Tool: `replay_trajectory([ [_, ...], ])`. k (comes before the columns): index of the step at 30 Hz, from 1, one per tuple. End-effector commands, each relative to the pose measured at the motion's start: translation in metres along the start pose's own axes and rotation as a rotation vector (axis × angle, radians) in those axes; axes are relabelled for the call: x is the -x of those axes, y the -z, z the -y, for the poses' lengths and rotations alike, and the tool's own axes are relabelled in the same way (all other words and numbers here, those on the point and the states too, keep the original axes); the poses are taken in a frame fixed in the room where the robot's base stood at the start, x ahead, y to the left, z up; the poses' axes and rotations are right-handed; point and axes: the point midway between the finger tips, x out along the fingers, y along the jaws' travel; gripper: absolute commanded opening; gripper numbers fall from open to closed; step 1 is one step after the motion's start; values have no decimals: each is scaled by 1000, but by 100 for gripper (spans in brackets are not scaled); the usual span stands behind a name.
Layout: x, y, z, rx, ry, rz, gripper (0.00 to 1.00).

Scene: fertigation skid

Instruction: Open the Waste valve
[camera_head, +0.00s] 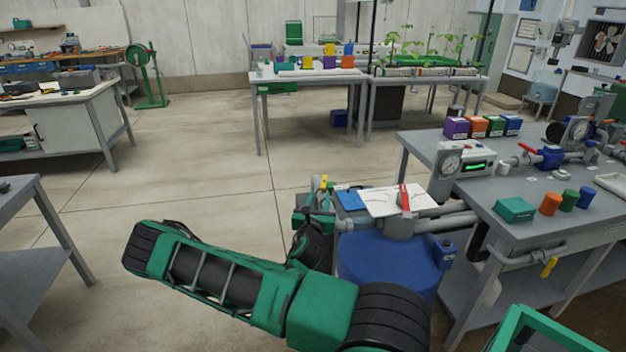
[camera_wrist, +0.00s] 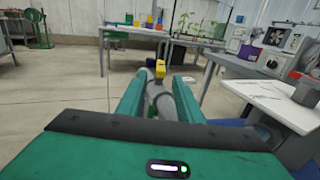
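A grey pipe (camera_wrist: 162,104) with a yellow valve handle (camera_wrist: 160,69) lies straight ahead in the wrist view. No Waste label is readable, so I cannot tell for sure that this is the Waste valve. My gripper (camera_wrist: 158,82) is open, its two green fingers apart on either side of the pipe, with the yellow handle near the fingertips. I cannot tell whether the fingers touch it. In the head view the yellow handle (camera_head: 324,184) shows small beside my gripper (camera_head: 318,205), which partly hides the valve body.
A blue tank (camera_head: 385,262) stands beside my arm, with a white board (camera_head: 398,200) and a red handle (camera_head: 404,198) above it. The floor to the left is open.

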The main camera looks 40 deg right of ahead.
Motion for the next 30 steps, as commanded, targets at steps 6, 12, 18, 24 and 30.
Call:
replay_trajectory([
  [6,-22,0,2,-5,4,1,33],
  [12,-58,-1,2,-5,3,3,33],
  [18,-88,0,1,-4,1,1,33],
  [24,-104,0,-1,-2,-2,1,33],
  [30,-107,0,-2,0,-3,0,33],
])
